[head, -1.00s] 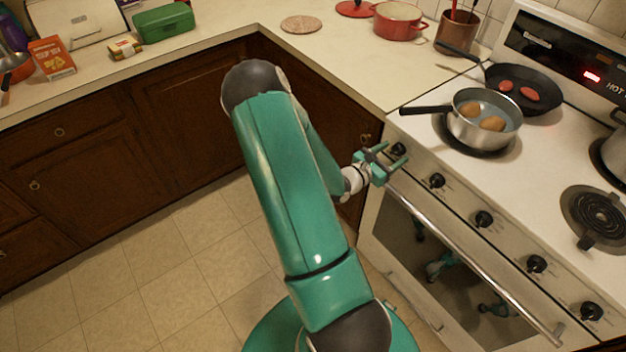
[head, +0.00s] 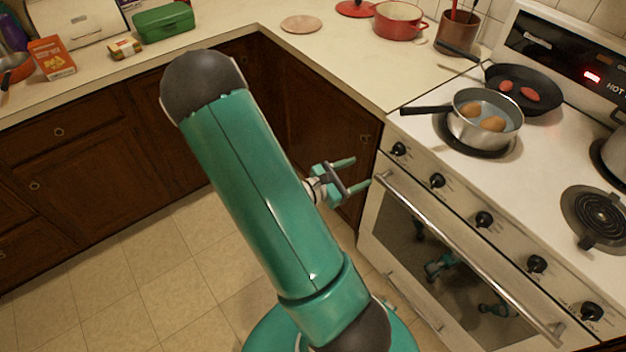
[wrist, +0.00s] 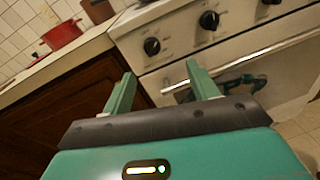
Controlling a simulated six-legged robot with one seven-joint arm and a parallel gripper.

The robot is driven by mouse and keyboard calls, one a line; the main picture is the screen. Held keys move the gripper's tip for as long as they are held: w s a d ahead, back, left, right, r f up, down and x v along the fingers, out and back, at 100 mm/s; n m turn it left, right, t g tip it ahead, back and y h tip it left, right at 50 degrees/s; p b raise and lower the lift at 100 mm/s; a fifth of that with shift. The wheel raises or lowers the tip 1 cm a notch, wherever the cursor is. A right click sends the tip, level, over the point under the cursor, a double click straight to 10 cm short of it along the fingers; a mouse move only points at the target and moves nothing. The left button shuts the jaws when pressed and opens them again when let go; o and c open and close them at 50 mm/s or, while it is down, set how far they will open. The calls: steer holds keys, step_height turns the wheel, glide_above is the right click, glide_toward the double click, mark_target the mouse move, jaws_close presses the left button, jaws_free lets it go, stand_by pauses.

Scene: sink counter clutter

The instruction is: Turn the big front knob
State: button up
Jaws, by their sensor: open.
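Several black knobs line the front panel of the white stove. The leftmost knob (head: 399,149) is near the counter corner, followed by a second knob (head: 437,181), a middle knob (head: 484,219) and others further right. I cannot tell from their size which is the big one. My gripper (head: 354,173) is open and empty, left of and below the leftmost knob, apart from the panel. In the wrist view the two fingers (wrist: 160,75) point toward the stove, with the leftmost knob (wrist: 152,47) beyond and between them and the second knob (wrist: 209,20) further right.
The oven door handle (head: 470,255) runs just below the knobs. A saucepan (head: 484,128) with its handle over the counter and a frying pan (head: 535,98) stand on the stove. Dark cabinets (head: 322,125) are behind my gripper. The tiled floor (head: 160,285) is clear at left.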

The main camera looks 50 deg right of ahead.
steer(key=w+a+r+m+t+y, duration=0.1)
steer(key=a+r+m+y, duration=0.8)
steer(key=a, duration=0.5)
steer(key=shift+a+m, duration=0.15)
steer(key=shift+m, duration=0.25)
steer(key=n+h, duration=1)
steer(key=n, duration=0.4)
glide_toward(394, 152)
steer(key=x, duration=0.9)
steer(key=shift+d, duration=0.25)
steer(key=shift+c, duration=0.3)
